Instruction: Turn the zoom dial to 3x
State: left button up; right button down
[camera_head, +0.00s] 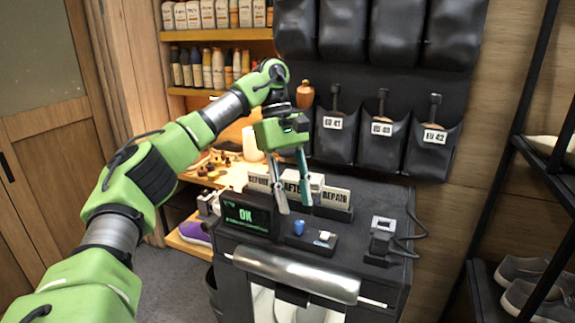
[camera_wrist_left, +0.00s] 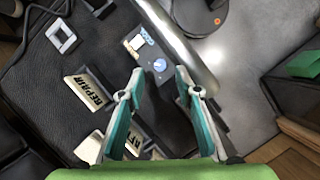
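The zoom dial is most likely the small blue knob (camera_head: 299,227) on a dark control box (camera_head: 311,243) atop the black cabinet. The knob also shows in the left wrist view (camera_wrist_left: 159,65), beside a white switch (camera_wrist_left: 136,43). Its setting is too small to read. My left gripper (camera_head: 293,204) points down above the box, fingers spread and empty. In the left wrist view the knob appears just beyond and between the two fingertips (camera_wrist_left: 160,75), with no contact visible. My right gripper is in neither view.
A small device (camera_head: 383,228) with a cable sits to the right. A shiny metal cylinder (camera_head: 297,275) runs along the cabinet's front.

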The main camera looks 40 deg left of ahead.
pick_arm(q)
jog(key=v, duration=0.7)
jog(key=shift+r, duration=0.25)
jog(key=shift+a, duration=0.1)
